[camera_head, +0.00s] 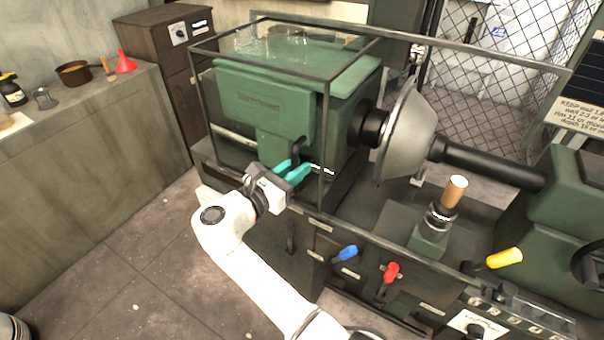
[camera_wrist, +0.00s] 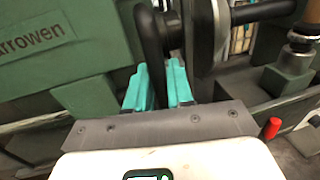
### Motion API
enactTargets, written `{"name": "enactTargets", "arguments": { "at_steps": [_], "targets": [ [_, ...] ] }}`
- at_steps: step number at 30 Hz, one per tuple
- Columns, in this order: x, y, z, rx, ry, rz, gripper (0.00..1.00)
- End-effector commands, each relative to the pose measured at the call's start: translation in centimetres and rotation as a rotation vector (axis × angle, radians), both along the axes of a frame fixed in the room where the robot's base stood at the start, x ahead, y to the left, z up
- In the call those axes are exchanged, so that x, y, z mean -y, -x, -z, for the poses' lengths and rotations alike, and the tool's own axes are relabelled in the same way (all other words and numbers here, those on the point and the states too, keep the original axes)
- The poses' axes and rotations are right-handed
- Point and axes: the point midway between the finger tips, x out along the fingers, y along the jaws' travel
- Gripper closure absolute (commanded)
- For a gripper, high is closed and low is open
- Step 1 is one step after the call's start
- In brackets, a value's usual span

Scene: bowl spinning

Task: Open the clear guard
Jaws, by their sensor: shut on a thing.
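The clear guard (camera_head: 325,125) is a see-through box with a dark thin frame around the green headstock (camera_head: 255,95) of the lathe. Its panels look in place, and its top rim runs above the headstock. A black upright handle (camera_head: 298,146) shows at the guard's front; in the wrist view the handle (camera_wrist: 150,38) rises from between the teal fingers. My gripper (camera_head: 296,168) is at the guard's front, its teal fingers closed on that handle. The fingers also show in the wrist view (camera_wrist: 163,82). The handle's lower part is hidden by the fingers.
A large grey metal bowl (camera_head: 408,130) sits on the spindle right of the guard.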

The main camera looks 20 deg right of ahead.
Motion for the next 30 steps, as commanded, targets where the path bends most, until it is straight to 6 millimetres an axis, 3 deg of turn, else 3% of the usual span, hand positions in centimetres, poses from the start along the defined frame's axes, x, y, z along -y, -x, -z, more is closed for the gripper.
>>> {"name": "enactTargets", "arguments": {
  "at_steps": [8, 9, 13, 23, 30],
  "targets": [
    [0.0, 0.0, 0.2, -0.003, -0.002, -0.001, 1.0],
    [0.0, 0.0, 0.2, -0.003, -0.002, -0.001, 0.75],
    [0.0, 0.0, 0.1, -0.003, -0.001, 0.0, 0.62],
    [-0.5, 0.2, 0.1, -0.001, 0.0, -0.001, 0.62],
    [-4.0, 1.9, 0.2, -0.001, 0.0, -0.005, 0.62]
  ]
}}
